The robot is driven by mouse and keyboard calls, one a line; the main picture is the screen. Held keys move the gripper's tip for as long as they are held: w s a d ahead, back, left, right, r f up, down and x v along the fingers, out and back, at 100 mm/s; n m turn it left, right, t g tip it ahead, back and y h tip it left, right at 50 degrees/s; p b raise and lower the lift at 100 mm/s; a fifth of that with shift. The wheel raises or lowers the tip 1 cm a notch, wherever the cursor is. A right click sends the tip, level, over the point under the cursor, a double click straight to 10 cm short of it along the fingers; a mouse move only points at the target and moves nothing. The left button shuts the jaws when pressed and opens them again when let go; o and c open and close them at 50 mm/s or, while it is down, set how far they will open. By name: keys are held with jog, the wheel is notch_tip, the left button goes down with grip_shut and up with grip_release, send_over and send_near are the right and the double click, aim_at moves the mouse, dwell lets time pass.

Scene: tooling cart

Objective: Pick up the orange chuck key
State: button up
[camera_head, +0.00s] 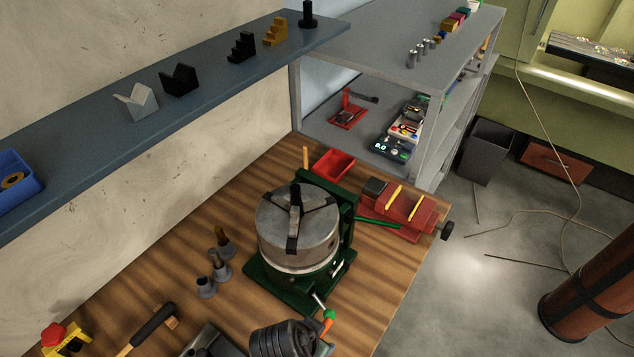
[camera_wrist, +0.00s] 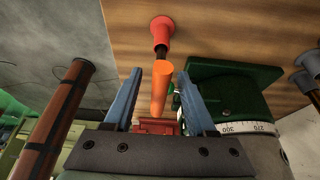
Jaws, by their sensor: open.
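The orange chuck key shows in the wrist view as an orange cylinder (camera_wrist: 158,92) between the two blue fingers of my gripper (camera_wrist: 161,82). The fingers are open, with a visible gap on each side of it. I cannot tell how deep it sits between them. In the head view a small orange piece (camera_head: 327,325) shows at the bench's front, beside a green knob, mostly hidden by a dark ribbed part of my arm. My fingers are not clear in that view.
A grey chuck on a green base (camera_head: 297,233) stands close by. In the wrist view a red-orange knob on a dark stem (camera_wrist: 161,30) is just beyond the key. A red vise (camera_head: 400,208), a red tray (camera_head: 333,163) and several small grey holders (camera_head: 222,268) stand on the wooden bench.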

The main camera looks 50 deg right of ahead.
jog(key=shift+f, duration=0.1)
grip_shut()
dwell(1.4)
